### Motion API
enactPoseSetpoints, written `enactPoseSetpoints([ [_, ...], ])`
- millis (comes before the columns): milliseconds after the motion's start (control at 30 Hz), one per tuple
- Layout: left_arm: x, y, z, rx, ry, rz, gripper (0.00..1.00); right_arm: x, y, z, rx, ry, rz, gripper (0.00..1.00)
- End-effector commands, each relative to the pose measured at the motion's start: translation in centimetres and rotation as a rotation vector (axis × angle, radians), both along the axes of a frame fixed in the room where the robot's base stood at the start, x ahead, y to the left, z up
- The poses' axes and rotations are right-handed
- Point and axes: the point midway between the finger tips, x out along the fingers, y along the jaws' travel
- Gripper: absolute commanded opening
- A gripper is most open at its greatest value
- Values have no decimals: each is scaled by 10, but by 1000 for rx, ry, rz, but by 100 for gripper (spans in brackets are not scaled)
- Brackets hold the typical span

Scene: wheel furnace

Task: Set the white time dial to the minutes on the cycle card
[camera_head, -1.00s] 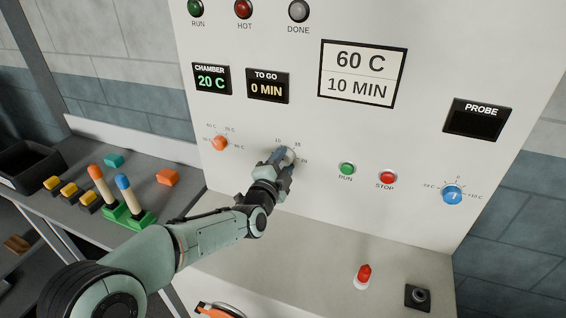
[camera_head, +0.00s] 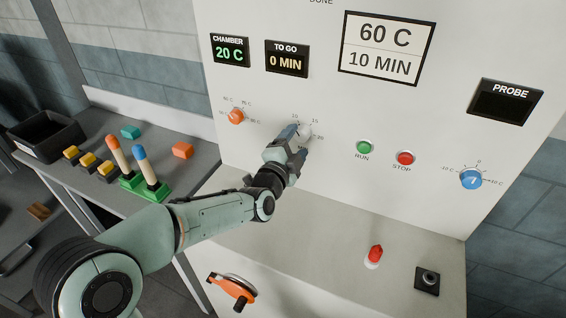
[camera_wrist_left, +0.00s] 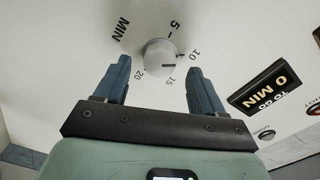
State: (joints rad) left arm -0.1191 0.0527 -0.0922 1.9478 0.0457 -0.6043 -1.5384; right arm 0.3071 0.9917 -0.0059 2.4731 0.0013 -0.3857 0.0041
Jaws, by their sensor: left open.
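The white time dial (camera_head: 305,130) sits on the furnace panel, partly hidden by my left gripper (camera_head: 292,136). The cycle card (camera_head: 387,48) reads 60 C, 10 MIN. My right gripper is not in view.
The TO GO display (camera_head: 287,59) reads 0 MIN and the CHAMBER display (camera_head: 230,50) 20 C. An orange dial (camera_head: 236,116) is left; green RUN (camera_head: 364,147) and red STOP (camera_head: 405,158) buttons and a blue dial (camera_head: 471,179) are right. A side table (camera_head: 205,160) holds coloured blocks.

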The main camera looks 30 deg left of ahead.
Motion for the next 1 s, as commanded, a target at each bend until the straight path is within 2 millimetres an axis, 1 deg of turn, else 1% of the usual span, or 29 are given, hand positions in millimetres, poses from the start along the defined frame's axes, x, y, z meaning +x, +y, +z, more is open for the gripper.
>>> enactPoseSetpoints([
  [33,-13,0,-1,-1,-1,0,69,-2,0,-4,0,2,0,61],
  [200,-53,-3,-1,0,-1,0,69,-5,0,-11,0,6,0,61],
  [300,-73,-4,-1,0,-1,0,69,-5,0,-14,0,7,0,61],
  [433,-92,-5,0,1,-1,0,69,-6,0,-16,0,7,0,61],
  [500,-99,-6,0,0,0,0,69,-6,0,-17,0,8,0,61],
  [633,-106,-6,0,1,0,1,69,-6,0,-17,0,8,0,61],
  [1000,-106,-6,0,1,1,0,69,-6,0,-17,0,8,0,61],
])
